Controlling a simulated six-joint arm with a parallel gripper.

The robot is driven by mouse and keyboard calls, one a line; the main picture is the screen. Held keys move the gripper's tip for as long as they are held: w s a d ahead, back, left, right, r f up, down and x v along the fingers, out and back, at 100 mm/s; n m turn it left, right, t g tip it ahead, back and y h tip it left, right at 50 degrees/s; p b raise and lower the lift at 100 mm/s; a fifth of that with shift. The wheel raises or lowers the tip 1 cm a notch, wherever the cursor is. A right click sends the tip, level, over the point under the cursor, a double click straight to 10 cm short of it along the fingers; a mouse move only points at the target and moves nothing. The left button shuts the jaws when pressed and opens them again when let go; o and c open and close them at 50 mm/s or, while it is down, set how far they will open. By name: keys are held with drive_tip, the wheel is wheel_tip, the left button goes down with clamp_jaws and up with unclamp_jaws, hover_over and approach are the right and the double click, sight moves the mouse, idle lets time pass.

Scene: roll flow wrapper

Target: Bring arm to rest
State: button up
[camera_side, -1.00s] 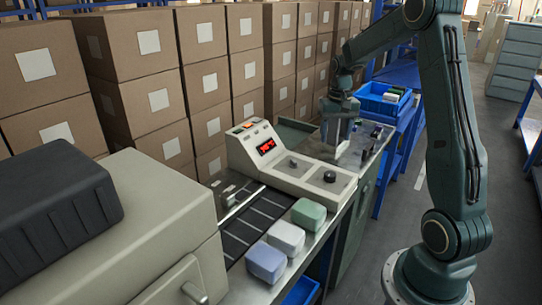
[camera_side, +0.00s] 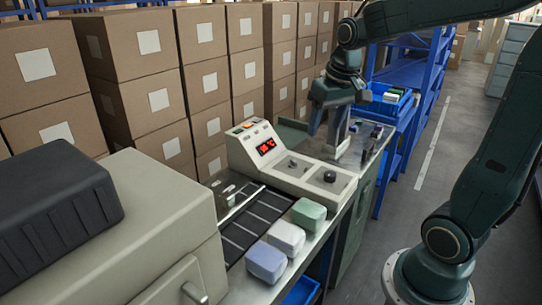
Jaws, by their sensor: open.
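My gripper (camera_side: 326,124) hangs over the far end of the wrapper's control box, fingers pointing down. Its jaws are apart and nothing shows between them. The control box (camera_side: 262,163) is cream, with a red lit display and dark knobs. Three soft-looking packs, one green (camera_side: 307,213), one white (camera_side: 286,237) and one blue (camera_side: 265,261), lie in a row beside the dark slatted conveyor (camera_side: 246,228). A pale upright part (camera_side: 343,130) stands just behind my gripper, partly hidden by it.
A blue bin (camera_side: 386,101) with several small items sits on a blue stand at the back. Stacked cartons (camera_side: 135,75) line the left. A large beige housing (camera_side: 150,225) with a black top fills the near left. The floor (camera_side: 420,200) at right is clear.

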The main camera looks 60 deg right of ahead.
drive_tip(key=s+a+n+t+y, duration=0.1)
drive_tip(key=s+a+n+t, duration=0.2)
drive_tip(key=s+a, duration=0.8)
drive_tip(key=shift+s+a+r+n, duration=0.15)
drive_tip(key=shift+s+r+n, duration=0.25)
drive_tip(key=shift+s+n, duration=0.35)
drive_tip(key=shift+o, duration=0.9)
drive_tip(key=o, duration=0.7)
drive_tip(key=shift+w, duration=0.35)
drive_tip(key=w+d+m+t, duration=0.1)
drive_tip(key=w+d+t, duration=0.15)
drive_tip(key=w, duration=0.75)
drive_tip(key=w+d+f+m+t+h, duration=0.1)
drive_tip(key=w+d+f, duration=0.2)
drive_tip(key=w+d, duration=0.2)
drive_tip(key=w+d+f+m+t+h, duration=0.1)
drive_tip(key=w+d+f+t+h, duration=0.1)
drive_tip(key=w+d, duration=0.4)
drive_tip(key=w+d+f+m+t+h, duration=0.1)
drive_tip(key=w+d+f+h, duration=0.1)
drive_tip(key=w+d+f, duration=0.2)
drive_tip(key=shift+w+d+f+m+t, duration=0.1)
drive_tip(key=shift+w+d+m+t, duration=0.05)
drive_tip(key=shift+w+d, duration=0.55)
drive_tip(key=shift+w+d+f+m+t, duration=0.1)
drive_tip(key=shift+w+d, duration=0.3)
drive_tip(key=shift+w, duration=0.45)
drive_tip(key=shift+w+f, duration=0.1)
drive_tip(key=shift+w, duration=0.05)
